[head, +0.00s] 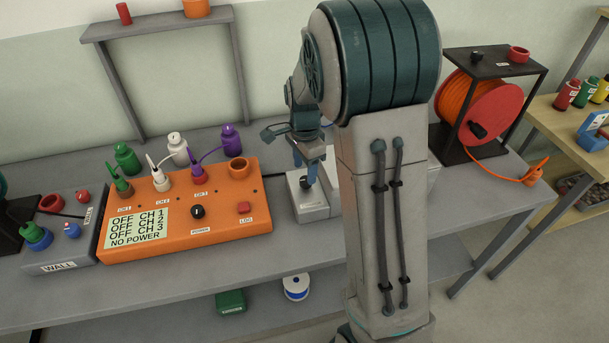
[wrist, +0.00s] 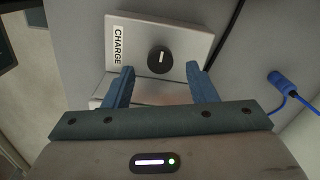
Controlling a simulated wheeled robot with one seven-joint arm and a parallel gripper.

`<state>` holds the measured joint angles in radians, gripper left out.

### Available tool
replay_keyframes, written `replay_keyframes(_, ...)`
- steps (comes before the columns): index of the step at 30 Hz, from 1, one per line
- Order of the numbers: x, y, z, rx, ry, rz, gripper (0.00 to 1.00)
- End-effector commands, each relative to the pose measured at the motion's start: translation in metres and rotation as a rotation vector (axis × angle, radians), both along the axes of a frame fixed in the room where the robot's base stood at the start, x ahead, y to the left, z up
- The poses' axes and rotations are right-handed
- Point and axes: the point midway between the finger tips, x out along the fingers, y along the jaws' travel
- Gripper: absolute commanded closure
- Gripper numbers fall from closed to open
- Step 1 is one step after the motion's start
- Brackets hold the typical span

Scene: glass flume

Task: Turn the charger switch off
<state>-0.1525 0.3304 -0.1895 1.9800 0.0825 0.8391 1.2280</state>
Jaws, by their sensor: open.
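The charger is a pale grey box with a CHARGE label; it shows on the bench in the head view (head: 313,211) and at the top of the wrist view (wrist: 139,30). Its switch is a round black knob (wrist: 160,59) with a white pointer line, which lies roughly along the label's lettering. No on or off marks are legible. My gripper (wrist: 159,70) is open and empty. In the wrist view the knob lies between and just beyond the blue fingertips, with gaps on both sides. In the head view my gripper (head: 306,172) points down over the charger, and the knob is partly hidden.
An orange unit (head: 185,240) with a screen reading OFF for its channels and NO POWER stands left of the charger. A grey WALL box (head: 60,258) is farther left. A blue plug (wrist: 276,77) with cable lies at right in the wrist view. A cable reel (head: 480,105) stands right.

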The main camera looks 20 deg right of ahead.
Motion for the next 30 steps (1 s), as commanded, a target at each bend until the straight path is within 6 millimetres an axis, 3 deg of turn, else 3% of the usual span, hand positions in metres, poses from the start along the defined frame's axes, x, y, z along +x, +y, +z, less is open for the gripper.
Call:
replay_keyframes(6, 0.0, 0.0, -0.029, -0.001, 0.003, 0.001, 0.48)
replay_keyframes(18, 0.0, 0.0, -0.037, 0.0, -0.001, 0.001, 0.48)
replay_keyframes(23, 0.0, 0.0, -0.037, 0.0, -0.001, 0.001, 0.9)
replay_keyframes(30, 0.0, 0.0, -0.037, 0.0, -0.001, 0.008, 0.93)
